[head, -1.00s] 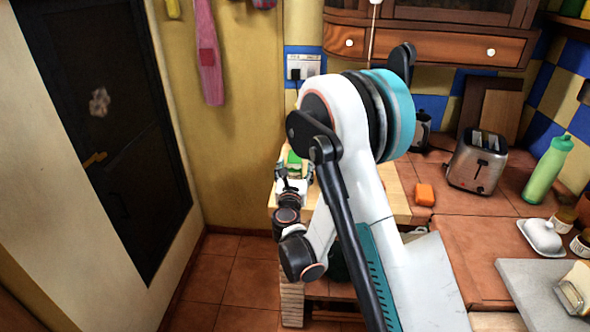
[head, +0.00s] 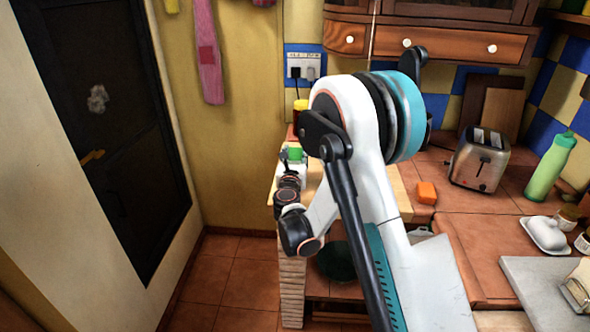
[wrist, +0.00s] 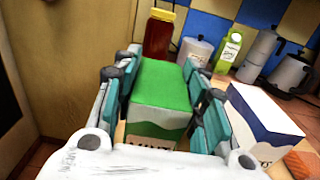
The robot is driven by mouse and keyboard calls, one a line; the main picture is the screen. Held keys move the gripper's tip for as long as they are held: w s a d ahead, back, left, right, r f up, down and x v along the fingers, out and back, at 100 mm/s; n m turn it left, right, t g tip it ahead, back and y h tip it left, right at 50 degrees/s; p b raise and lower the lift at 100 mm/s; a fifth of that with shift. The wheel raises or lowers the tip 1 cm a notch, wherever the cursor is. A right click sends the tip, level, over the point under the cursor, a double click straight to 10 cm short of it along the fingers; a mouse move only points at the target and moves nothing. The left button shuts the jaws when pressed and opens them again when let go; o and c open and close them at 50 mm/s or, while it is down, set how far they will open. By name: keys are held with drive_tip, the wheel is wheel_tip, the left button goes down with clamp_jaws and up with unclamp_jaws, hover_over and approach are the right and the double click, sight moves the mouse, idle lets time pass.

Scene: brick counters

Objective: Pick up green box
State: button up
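The green box (wrist: 160,88) stands between my gripper's two fingers in the wrist view, green on top with a white, partly lettered lower front. In the head view its green top (head: 295,153) shows at the far end of the wooden counter, beside the wall. My gripper (wrist: 160,62) has one finger along each side of the box, very close to it. I cannot tell whether the fingers press on it. In the head view my gripper (head: 290,168) is small and partly hidden, and the box's underside is hidden.
A white and blue carton (wrist: 258,125) stands close to the right finger. A yellow-lidded jar (wrist: 158,35), a white canister (wrist: 196,50), a green carton (wrist: 230,52) and a moka pot (wrist: 258,55) stand behind. An orange block (head: 427,193) and a toaster (head: 479,158) are right of my arm.

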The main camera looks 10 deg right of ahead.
drive_tip(key=shift+c, duration=1.4)
drive_tip(key=shift+r, duration=0.1)
wheel_tip(320, 180, up, 20)
drive_tip(key=p, duration=0.7)
